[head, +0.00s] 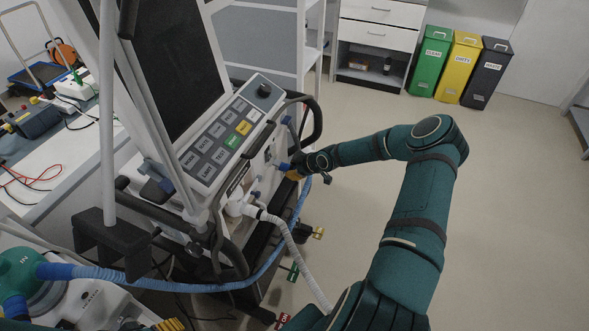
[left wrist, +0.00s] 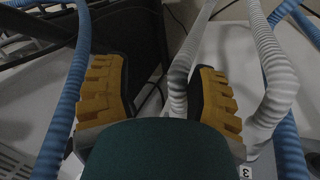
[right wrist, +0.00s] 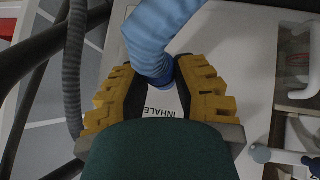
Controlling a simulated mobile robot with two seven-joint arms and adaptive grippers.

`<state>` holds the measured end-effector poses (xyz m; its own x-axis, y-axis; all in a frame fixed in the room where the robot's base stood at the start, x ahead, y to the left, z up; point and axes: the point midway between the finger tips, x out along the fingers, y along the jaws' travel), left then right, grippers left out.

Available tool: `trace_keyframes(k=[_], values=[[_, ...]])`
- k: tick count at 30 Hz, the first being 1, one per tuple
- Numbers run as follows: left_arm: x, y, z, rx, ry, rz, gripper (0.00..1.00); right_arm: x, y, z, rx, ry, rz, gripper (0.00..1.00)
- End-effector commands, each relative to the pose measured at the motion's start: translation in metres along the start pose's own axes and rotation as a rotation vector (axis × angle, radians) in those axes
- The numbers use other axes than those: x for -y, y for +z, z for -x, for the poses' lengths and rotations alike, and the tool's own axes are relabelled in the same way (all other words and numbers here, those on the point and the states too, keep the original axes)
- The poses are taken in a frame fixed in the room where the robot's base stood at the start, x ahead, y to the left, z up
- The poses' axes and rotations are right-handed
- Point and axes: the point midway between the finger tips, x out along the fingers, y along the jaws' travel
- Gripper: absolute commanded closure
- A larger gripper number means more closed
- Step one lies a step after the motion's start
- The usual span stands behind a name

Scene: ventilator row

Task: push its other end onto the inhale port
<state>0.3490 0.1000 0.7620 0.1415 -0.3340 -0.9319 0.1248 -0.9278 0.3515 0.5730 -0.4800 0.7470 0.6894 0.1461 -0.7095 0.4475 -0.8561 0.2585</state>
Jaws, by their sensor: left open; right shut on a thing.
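The ventilator (head: 222,130) stands at centre left. A blue ribbed hose (head: 190,287) runs from the green "IN" fitting at the lower left, round the ventilator's front, up to my right gripper (head: 295,173). In the right wrist view, my right gripper (right wrist: 165,92) is shut on the blue hose (right wrist: 158,35) near its dark blue cuff, right beside the INHALE label (right wrist: 158,112). The inhale port is hidden by hose and fingers; I cannot tell whether the cuff is on it. My left gripper (left wrist: 155,95) is open, with a grey-white hose (left wrist: 180,80) near its right finger.
A white ribbed hose (head: 285,235) hangs from a white fitting (head: 237,203) on the ventilator's front. A dark handle rail (head: 312,120) lies beside the panel. Green, yellow and black bins (head: 430,62) stand at the back. The floor (head: 510,220) on the right is clear.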

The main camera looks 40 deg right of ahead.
Motion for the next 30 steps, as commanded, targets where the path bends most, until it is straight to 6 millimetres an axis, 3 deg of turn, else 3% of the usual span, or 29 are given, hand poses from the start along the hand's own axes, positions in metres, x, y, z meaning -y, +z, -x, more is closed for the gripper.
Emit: trace_keyframes(k=[12, 13, 15, 25, 30], values=[[0.000, 0.000, 0.000, 0.000, 0.000, 0.000, 0.42, 0.001, -0.005, -0.001, -0.009, 0.000, 0.003, 1.00], [0.000, 0.000, 0.000, 0.000, 0.000, 0.000, 0.42, 0.001, -0.005, -0.001, -0.009, 0.000, 0.003, 0.62], [0.000, 0.000, 0.000, 0.000, 0.000, 0.000, 0.42, 0.001, -0.005, -0.001, -0.009, 0.000, 0.003, 0.42], [0.000, 0.000, 0.000, 0.000, 0.000, 0.000, 0.42, 0.000, -0.002, 0.001, -0.004, 0.000, 0.001, 0.42], [0.000, 0.000, 0.000, 0.000, 0.000, 0.000, 0.42, -0.001, -0.001, 0.019, -0.003, 0.002, 0.001, 0.42]])
